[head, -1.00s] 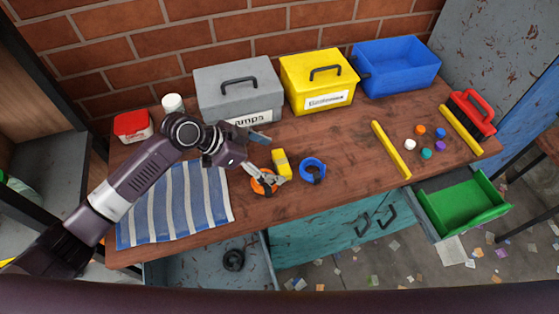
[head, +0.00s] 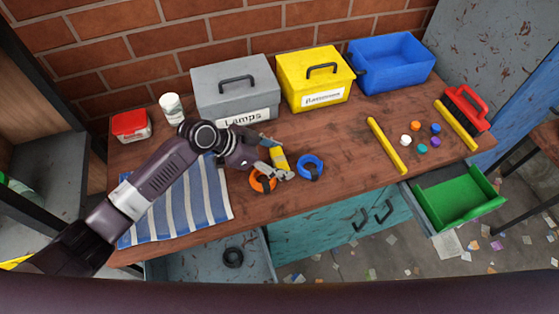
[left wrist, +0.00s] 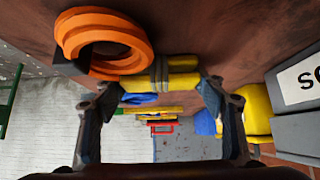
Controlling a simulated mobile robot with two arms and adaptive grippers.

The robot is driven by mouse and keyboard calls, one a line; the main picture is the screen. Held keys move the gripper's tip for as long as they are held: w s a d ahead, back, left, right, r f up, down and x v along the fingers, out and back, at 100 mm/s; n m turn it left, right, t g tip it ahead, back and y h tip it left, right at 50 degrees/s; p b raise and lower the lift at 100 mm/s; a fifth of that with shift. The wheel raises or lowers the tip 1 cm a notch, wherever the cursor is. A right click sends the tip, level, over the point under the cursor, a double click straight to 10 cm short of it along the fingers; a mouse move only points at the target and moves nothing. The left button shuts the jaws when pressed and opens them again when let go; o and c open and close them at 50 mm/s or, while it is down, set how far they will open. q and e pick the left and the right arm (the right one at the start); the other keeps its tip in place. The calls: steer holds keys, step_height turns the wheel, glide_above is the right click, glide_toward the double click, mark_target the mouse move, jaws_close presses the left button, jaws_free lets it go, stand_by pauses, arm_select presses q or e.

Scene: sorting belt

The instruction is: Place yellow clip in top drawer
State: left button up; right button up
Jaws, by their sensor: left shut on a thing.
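The yellow clip (head: 279,161) with its dark band is on or just above the wooden tabletop. My left gripper (head: 277,155) has a finger on each side of it and is shut on it. In the left wrist view the clip (left wrist: 178,82) lies across between the two fingertips. I cannot tell if it touches the table. An open grey-blue drawer (head: 190,268) under the table's front left holds a black ring (head: 234,257). Another open drawer at the right holds a green tray (head: 460,203). I cannot tell which is the top one. My right gripper is out of view.
An orange ring (head: 262,187) lies close beside the clip, and a blue ring (head: 318,164) is to its right. Grey (head: 232,105), yellow (head: 308,97) and blue (head: 390,79) boxes stand behind. A striped cloth (head: 177,204) lies at left. The table's middle right has bare room.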

mark_target(279, 159)
arm_select(q)
step_height(279, 159, up, 20)
steer(key=b, duration=0.1)
steer(key=shift+b, duration=0.3)
